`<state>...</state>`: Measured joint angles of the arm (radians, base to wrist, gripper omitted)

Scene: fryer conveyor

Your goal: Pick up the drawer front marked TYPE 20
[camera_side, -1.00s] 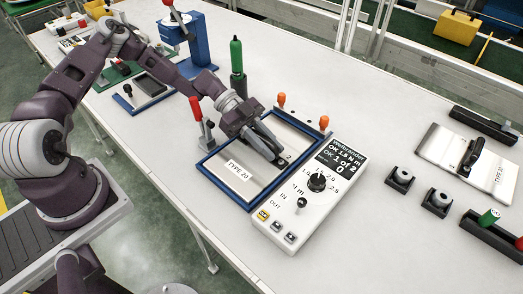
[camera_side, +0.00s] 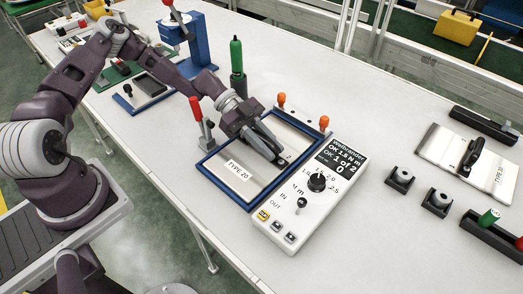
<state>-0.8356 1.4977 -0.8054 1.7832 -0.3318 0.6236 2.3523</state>
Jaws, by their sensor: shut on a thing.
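The drawer front marked TYPE 20 (camera_side: 234,178) is a pale flat panel lying in a blue-edged frame (camera_side: 209,174) in the middle of the table. Its label faces up near the left corner. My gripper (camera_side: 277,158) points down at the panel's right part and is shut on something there. The fingers and arm hide what they hold, most likely a handle on the panel. The panel appears flat within the frame; I cannot tell whether it is raised at all.
A white torque controller (camera_side: 312,208) reading "1 of 2" stands right beside the frame. Toggle clamps with a red handle (camera_side: 195,108) and orange tips (camera_side: 281,98) surround the frame. A green-handled driver (camera_side: 237,62) stands behind. Another labelled panel (camera_side: 448,150) with a black handle lies at right.

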